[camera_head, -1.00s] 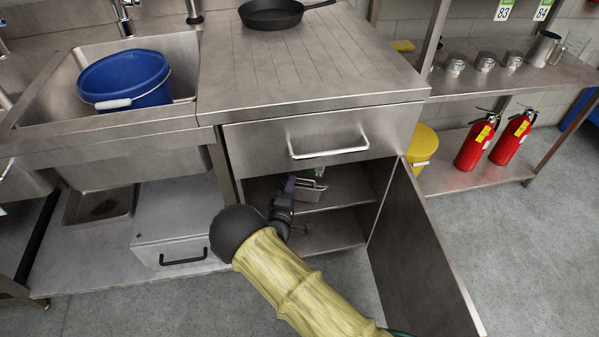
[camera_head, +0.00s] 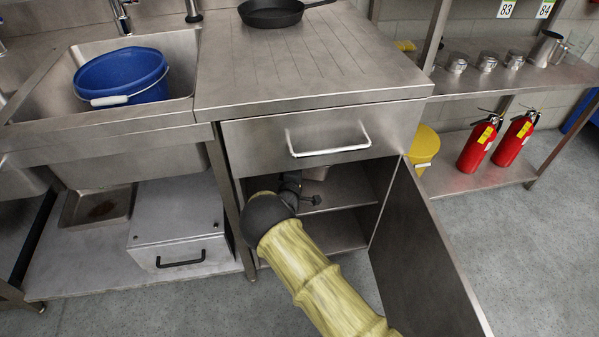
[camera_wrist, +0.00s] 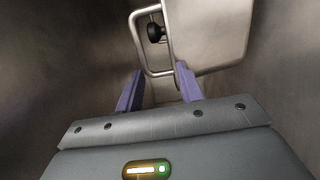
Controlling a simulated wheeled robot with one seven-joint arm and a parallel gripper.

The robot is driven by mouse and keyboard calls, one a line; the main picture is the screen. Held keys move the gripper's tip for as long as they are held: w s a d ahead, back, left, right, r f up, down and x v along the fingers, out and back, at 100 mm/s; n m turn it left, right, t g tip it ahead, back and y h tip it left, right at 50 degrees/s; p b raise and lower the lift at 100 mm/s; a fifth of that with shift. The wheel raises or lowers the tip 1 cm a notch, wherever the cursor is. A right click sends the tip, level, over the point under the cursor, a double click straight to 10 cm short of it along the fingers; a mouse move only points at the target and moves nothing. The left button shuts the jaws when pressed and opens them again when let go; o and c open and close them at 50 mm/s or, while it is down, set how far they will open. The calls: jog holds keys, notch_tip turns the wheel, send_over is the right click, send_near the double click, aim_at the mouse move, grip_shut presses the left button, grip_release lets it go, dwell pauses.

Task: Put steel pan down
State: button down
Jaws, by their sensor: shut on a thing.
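The steel pan (camera_wrist: 215,35) shows at the top of the wrist view, with a smooth metal body and a looped wire handle. My gripper (camera_wrist: 160,78) has its two purple fingers on either side of the end of the handle loop and is shut on it. In the head view my arm reaches into the open cupboard (camera_head: 338,228) under the counter. The fingers are hidden there, and only a small part of the pan (camera_head: 316,173) shows below the drawer. Whether the pan touches a shelf cannot be seen.
The cupboard has a middle shelf (camera_head: 345,190) and a door (camera_head: 425,250) standing open to the right. A closed drawer (camera_head: 325,140) is above. A black frying pan (camera_head: 270,14) sits on the counter. A grey box (camera_head: 180,225) stands left of the cupboard.

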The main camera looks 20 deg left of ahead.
jog(key=shift+w+f+b, duration=0.15)
jog(key=shift+f+b, duration=0.6)
jog(key=shift+f, duration=0.9)
jog(key=c, duration=0.9)
grip_release()
jog(key=shift+f, duration=0.15)
jog(key=s+d+p, duration=0.1)
jog(key=s+p, duration=0.2)
jog(key=s, duration=0.9)
jog(key=shift+d+p, duration=0.2)
jog(key=shift+p, duration=0.2)
jog(key=shift+a, duration=0.15)
